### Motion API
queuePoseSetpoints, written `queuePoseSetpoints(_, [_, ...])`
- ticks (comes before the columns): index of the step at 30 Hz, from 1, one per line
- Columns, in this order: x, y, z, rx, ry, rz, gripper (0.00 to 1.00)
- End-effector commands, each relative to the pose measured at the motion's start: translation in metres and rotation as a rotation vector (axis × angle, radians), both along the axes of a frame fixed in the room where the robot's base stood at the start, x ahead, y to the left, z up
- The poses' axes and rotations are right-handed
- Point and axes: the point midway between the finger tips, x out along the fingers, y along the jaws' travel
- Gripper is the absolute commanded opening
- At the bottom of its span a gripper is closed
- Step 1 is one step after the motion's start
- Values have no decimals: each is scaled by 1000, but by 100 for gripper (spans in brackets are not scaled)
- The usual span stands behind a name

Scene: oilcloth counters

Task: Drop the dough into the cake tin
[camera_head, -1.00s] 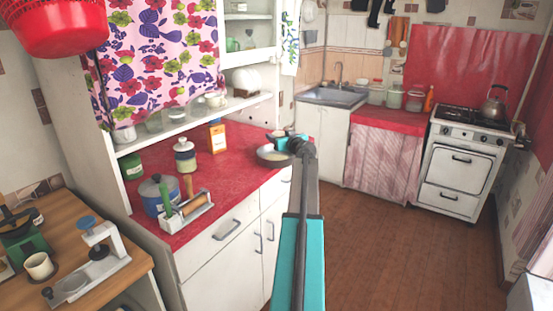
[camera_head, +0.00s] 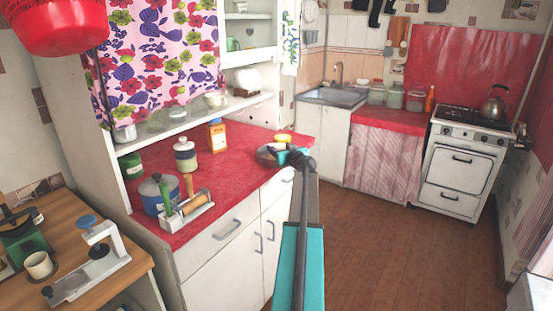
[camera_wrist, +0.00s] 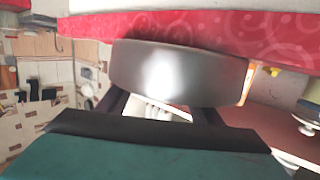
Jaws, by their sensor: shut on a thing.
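The cake tin (camera_head: 266,156), a dark round metal pan, stands on the red counter near its front edge. In the wrist view, which looks upside down, its shiny grey wall (camera_wrist: 180,72) fills the middle. A small yellow piece, which I take for the dough (camera_head: 283,138), shows just above and right of the tin in the head view. My teal and dark gripper (camera_head: 284,151) is beside the tin and dough. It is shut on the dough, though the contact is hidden. In the wrist view the dark fingers reach the tin's wall, and their tips are hidden.
On the counter (camera_head: 235,170) stand an orange and white box (camera_head: 217,136), a white-lidded jar (camera_head: 185,156), a blue pot (camera_head: 158,194) and a grey caddy with utensils (camera_head: 187,213). The shelved cabinet rises behind. Open floor (camera_head: 380,240) lies to the right.

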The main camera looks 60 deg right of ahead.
Motion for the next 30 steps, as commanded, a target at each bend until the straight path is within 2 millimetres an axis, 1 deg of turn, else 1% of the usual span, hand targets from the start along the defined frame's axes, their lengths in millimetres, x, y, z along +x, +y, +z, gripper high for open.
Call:
queuePoseSetpoints(6, [0,0,0,-1,-1,-1,34])
queuePoseSetpoints(7, [0,0,1,0,-1,-1,63])
queuePoseSetpoints(10, [-1,0,1,0,-1,-1,80])
queuePoseSetpoints(11, [-1,0,0,0,-1,-1,81])
queuePoseSetpoints(23, [-3,1,0,1,0,-1,81])
queuePoseSetpoints(30, [-14,10,2,0,-1,-1,81])
